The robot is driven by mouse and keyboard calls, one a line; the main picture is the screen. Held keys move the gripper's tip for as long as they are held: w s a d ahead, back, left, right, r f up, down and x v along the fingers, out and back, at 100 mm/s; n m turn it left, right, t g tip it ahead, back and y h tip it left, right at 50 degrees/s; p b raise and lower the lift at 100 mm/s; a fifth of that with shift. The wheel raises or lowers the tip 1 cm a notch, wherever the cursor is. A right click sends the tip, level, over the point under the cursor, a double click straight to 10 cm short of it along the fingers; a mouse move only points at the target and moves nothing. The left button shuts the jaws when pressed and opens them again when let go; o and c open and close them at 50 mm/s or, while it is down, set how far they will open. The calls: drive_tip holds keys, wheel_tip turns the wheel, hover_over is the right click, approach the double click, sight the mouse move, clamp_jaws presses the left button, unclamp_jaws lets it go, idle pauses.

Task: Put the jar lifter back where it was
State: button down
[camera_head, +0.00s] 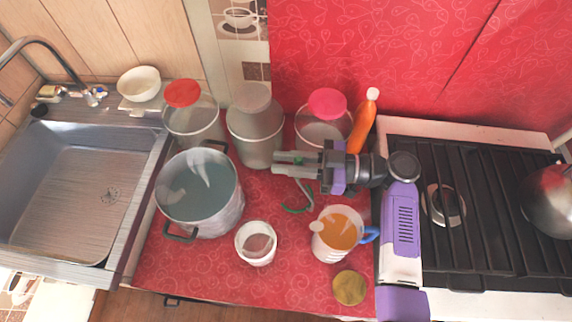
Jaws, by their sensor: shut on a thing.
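The jar lifter (308,192) shows as a thin, pale curved shape with green ends. My gripper (285,163) comes in from the right and is shut on it above the red counter. A bit of green shows between the fingers, and a curved green part hangs below, left of the measuring jug. My gripper hides part of the jar lifter. I cannot tell whether its lower end touches the counter.
A large pot (240,205) stands left of my gripper. Lidded jars (255,130) and an orange bottle (362,125) stand behind. A white cup (256,258), a jug (325,262) and a yellowish lid (349,287) are in front. A stove (480,262) is right, a sink (70,200) left.

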drive_tip(key=shift+f, duration=1.4)
drive_tip(key=c, duration=1.3)
unclamp_jaws()
drive_tip(key=d+b, duration=0.2)
drive_tip(key=d, duration=0.5)
drive_tip(key=shift+d+r+b, duration=0.2)
drive_tip(key=shift+d+b, duration=0.05)
drive_tip(key=shift+b, duration=0.05)
drive_tip(key=shift+s, duration=0.1)
